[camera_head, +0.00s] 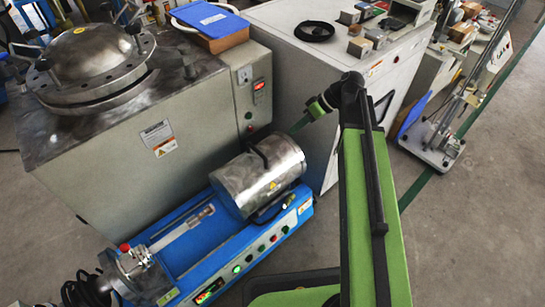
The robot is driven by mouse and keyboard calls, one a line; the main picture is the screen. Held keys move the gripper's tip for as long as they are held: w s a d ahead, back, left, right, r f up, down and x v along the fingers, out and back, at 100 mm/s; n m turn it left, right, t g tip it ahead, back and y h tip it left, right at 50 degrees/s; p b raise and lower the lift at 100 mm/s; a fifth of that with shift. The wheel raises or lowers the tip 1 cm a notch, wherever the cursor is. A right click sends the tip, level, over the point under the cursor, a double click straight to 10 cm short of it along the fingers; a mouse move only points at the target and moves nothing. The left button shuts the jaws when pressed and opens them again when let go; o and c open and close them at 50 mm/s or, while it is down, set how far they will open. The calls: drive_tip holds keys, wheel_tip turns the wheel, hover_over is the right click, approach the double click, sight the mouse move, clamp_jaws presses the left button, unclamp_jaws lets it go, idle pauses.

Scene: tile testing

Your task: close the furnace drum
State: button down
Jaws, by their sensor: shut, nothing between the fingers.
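The furnace drum (258,178) is a shiny metal cylinder lying on its side at the right part of a blue base (225,253). A dark handle or strap (261,157) shows on its upper side. A thin metal tube (183,226) runs from near its left end to a metal fitting at the lower left. My green and black arm rises from the bottom right and bends at the top. My gripper (299,124) is small in view, shut and empty, above and right of the drum, apparently apart from it. Its fingertips are hard to make out.
A large grey cabinet (140,150) with a round metal lid (92,58) stands close behind the drum. A white cabinet (310,60) stands behind my gripper. Buttons (262,248) line the base's front. Open floor (475,240) lies to the right.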

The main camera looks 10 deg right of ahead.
drive_tip(key=b, duration=0.8)
approach(269, 157)
drive_tip(key=w+a+f, duration=0.2)
drive_tip(key=f, duration=0.1)
drive_tip(key=shift+w+a, duration=0.25)
drive_tip(key=shift+a, duration=0.15)
drive_tip(key=s+a, duration=0.1)
drive_tip(key=s+a+r+p, duration=0.1)
drive_tip(key=a, duration=0.1)
drive_tip(key=shift+r, duration=0.15)
drive_tip(key=shift+s+a, duration=0.1)
drive_tip(key=shift+a, duration=0.15)
